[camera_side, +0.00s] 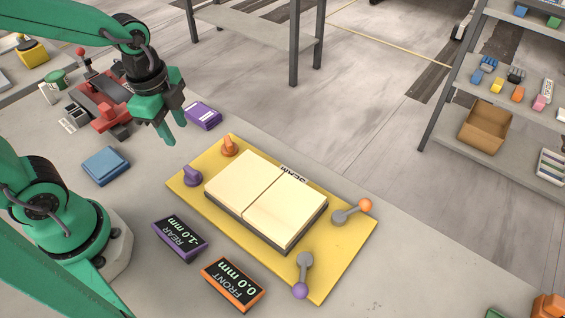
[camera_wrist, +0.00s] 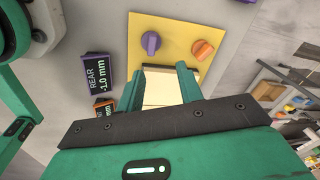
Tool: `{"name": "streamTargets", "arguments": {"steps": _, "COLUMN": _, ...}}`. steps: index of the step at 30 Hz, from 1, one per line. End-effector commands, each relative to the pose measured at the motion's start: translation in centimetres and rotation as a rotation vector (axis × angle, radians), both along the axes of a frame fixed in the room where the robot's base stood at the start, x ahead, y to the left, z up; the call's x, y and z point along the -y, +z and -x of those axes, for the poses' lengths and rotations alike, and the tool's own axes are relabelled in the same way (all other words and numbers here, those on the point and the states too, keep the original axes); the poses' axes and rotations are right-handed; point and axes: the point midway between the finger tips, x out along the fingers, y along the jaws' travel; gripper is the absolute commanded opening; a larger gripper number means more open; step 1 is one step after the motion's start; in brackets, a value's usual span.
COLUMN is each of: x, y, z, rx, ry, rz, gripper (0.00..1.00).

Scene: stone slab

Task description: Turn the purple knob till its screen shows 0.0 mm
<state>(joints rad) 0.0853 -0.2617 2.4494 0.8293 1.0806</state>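The purple knob (camera_side: 192,175) stands upright near the left corner of a yellow plate (camera_side: 330,270); it also shows in the wrist view (camera_wrist: 151,43). The purple-framed REAR screen (camera_side: 179,239) reads -1.0 mm, and the same reading shows in the wrist view (camera_wrist: 97,74).
An orange knob (camera_side: 229,146) stands close to the purple one. Cream blocks (camera_side: 265,199) cover the plate's middle. Levers with an orange ball (camera_side: 365,204) and a purple ball (camera_side: 300,290) are at its right. The orange-framed FRONT screen (camera_side: 233,285) reads 0.0 mm. A blue box (camera_side: 106,166) lies left.

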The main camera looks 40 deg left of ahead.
Motion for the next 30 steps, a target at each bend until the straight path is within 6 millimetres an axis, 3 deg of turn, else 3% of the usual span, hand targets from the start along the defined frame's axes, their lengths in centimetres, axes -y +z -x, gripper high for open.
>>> {"name": "streamTargets", "arguments": {"steps": 3, "x": 0.4, "y": -1.7, "z": -0.1, "rx": -0.056, "ry": -0.165, "rz": -0.020, "gripper": 0.36}}
{"name": "streamTargets", "arguments": {"steps": 10, "x": 0.7, "y": -3.5, "z": -0.2, "rx": -0.112, "ry": -0.368, "rz": -0.034, "gripper": 0.36}}
{"name": "streamTargets", "arguments": {"steps": 23, "x": 0.8, "y": -4.2, "z": -0.2, "rx": -0.122, "ry": -0.406, "rz": -0.035, "gripper": 0.36}}
{"name": "streamTargets", "arguments": {"steps": 30, "x": 0.8, "y": -5.8, "z": -0.1, "rx": -0.124, "ry": -0.405, "rz": -0.035, "gripper": 0.36}}
